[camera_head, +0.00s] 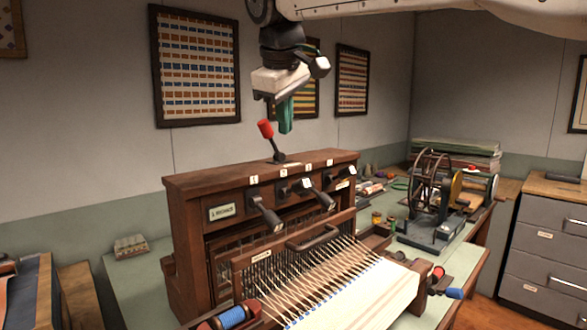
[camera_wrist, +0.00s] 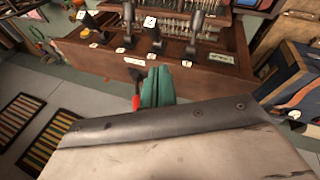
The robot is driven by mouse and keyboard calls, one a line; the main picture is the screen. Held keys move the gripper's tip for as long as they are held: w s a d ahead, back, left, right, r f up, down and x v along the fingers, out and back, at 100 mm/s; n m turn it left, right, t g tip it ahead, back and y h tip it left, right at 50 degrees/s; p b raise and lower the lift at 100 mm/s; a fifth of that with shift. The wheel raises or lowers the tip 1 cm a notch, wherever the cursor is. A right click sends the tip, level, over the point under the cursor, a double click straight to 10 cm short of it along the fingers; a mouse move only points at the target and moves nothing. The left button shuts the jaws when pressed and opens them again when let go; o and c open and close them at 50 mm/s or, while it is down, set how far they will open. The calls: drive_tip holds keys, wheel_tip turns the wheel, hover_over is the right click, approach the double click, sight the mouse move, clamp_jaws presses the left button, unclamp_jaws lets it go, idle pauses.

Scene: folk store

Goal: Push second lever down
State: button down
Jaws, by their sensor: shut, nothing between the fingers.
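A dark wooden loom (camera_head: 192,195) stands on the table with a row of black levers along its upper front. Counted from the left in the head view, the first lever (camera_head: 264,212) and third lever (camera_head: 318,195) slope downward. The second lever (camera_head: 293,187) sticks out more level, with a white tag at its end; it also shows in the wrist view (camera_wrist: 155,38). The fourth lever (camera_head: 344,174) also has a tag. My gripper (camera_head: 286,128), with green fingers, is shut and empty above the loom's top, apart from the levers. It shows in the wrist view (camera_wrist: 157,88).
A red-handled lever (camera_head: 266,130) stands up from the loom's top, close left of my fingers. Stretched threads and cloth (camera_head: 350,295) fill the loom's front. A winding wheel (camera_head: 432,190) stands on the table to the right. Air above the loom's front is clear.

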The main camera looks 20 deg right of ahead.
drive_tip(key=w, duration=0.1)
hover_over(294, 188)
drive_tip(key=a, duration=0.3)
wheel_tip(294, 188, down, 8)
drive_tip(key=shift+s+d+f, duration=0.15)
drive_tip(key=shift+d+f, duration=0.55)
drive_tip(key=shift+s+d+f, duration=0.1)
drive_tip(key=shift+d+f, duration=0.55)
drive_tip(key=shift+f, duration=0.05)
drive_tip(key=shift+d, duration=0.15)
